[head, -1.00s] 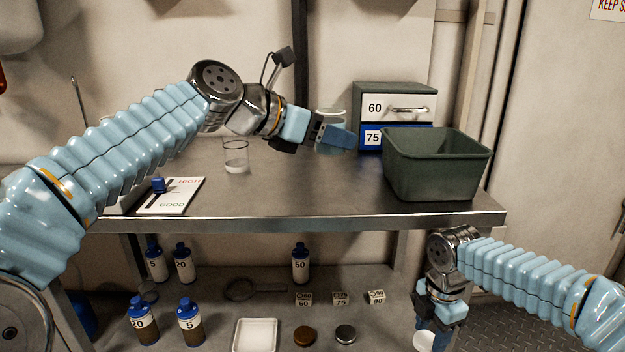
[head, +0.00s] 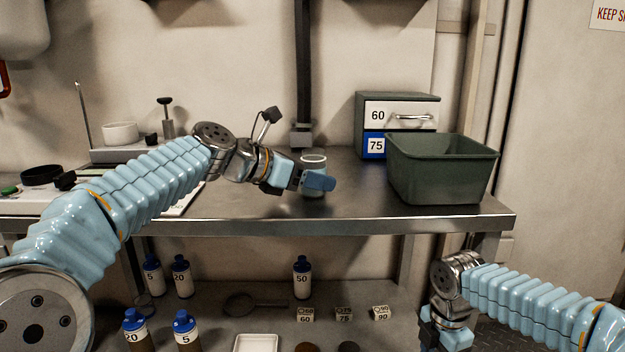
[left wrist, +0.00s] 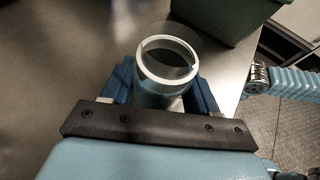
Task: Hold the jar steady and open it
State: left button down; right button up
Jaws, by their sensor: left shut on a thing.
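My left gripper (head: 311,181) is shut on a clear jar (head: 313,161) with a pale rim. It holds the jar upright at the middle of the steel bench. I cannot tell whether the jar's base touches the bench. In the left wrist view the jar (left wrist: 168,66) stands between the blue fingers, its white ring-shaped rim facing the camera. The inside looks dark grey, and I cannot tell whether anything clear covers it. My right gripper (head: 447,338) hangs low at the bottom right, in front of the bench. Its fingertips are cut off by the frame edge.
A green bin (head: 443,170) stands right of the jar, before a drawer unit (head: 398,112) marked 60 and 75. Blue-capped bottles (head: 302,278) and small numbered blocks (head: 344,314) stand on the lower shelf. The bench between jar and bin is clear.

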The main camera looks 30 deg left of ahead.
pick_arm(q)
jog(key=c, duration=0.6)
grip_release()
jog(key=shift+f, duration=0.1)
jog(key=o, duration=0.3)
